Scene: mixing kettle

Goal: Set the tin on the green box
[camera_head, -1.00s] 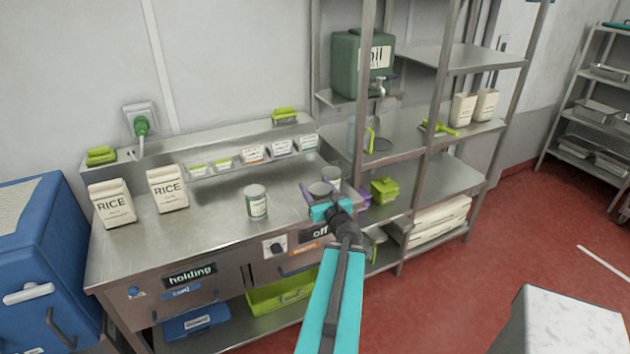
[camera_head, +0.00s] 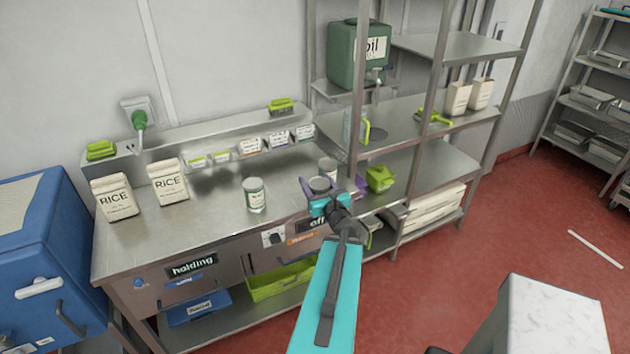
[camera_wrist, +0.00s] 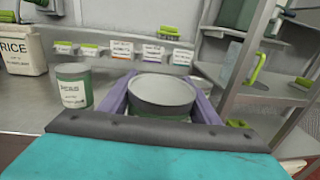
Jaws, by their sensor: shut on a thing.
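My gripper (camera_head: 330,188), with purple fingers, is shut on a tin (camera_head: 319,184) at the counter's front right. The wrist view shows this tin (camera_wrist: 162,93) upright between the fingers, its grey top facing up and its lower part hidden by my gripper. I cannot tell whether it is clear of the counter. A second labelled tin (camera_head: 254,195) stands to its left, and a third tin (camera_head: 328,168) just behind it. A small lime-green box (camera_head: 380,179) sits on the rack shelf to the right of my gripper.
Two rice bags (camera_head: 168,182) stand on the counter (camera_head: 215,222) at left. Rack posts (camera_head: 357,110) rise between counter and shelf. A green oil container (camera_head: 358,55) stands above. A larger lime-green bin (camera_head: 282,281) is under the counter. The middle of the counter is clear.

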